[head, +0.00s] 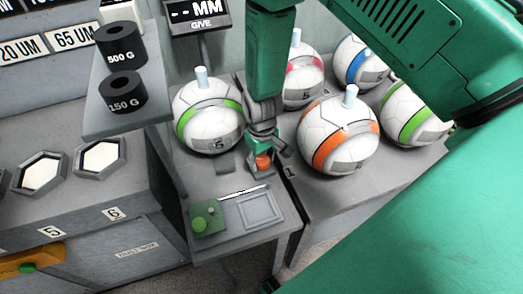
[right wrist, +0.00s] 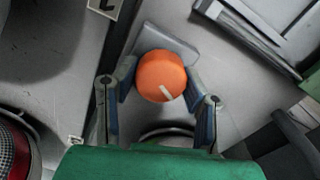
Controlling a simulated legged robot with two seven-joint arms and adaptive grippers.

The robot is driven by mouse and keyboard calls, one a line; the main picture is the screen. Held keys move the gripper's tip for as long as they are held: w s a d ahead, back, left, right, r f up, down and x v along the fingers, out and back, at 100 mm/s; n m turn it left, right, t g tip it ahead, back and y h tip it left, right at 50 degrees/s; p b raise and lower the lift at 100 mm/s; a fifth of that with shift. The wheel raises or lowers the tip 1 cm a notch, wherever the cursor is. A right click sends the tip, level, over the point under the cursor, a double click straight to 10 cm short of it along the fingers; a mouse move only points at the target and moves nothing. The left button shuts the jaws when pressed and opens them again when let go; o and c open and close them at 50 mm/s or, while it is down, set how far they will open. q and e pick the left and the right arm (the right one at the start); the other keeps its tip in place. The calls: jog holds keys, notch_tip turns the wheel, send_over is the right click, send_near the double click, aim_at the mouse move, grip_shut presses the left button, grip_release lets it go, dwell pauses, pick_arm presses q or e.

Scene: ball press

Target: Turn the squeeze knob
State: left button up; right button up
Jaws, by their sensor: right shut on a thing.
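The squeeze knob is a round orange knob with a white pointer mark. It shows in the right wrist view (right wrist: 162,76) and, partly covered, in the head view (head: 263,161). My right gripper (head: 262,158) comes down over it from above in the head view. In the right wrist view the fingers of my right gripper (right wrist: 160,85) stand on either side of the knob and are shut on it. The white mark points down and to the right there. My left gripper is in neither view.
White balls with coloured bands crowd around, a green-banded one (head: 208,117) on the left and an orange-banded one (head: 337,136) on the right. A green button panel (head: 208,219) lies in front. Black weights (head: 122,91) stand on a grey shelf at left.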

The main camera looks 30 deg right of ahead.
aim_at(261, 158)
jog(key=shift+w+r+m, duration=0.1)
jog(key=shift+w+m, duration=0.3)
jog(key=shift+m, duration=0.2)
jog(key=o, duration=1.1)
jog(key=shift+s, duration=0.15)
notch_tip(261, 158, up, 12)
jog(key=shift+f, duration=0.1)
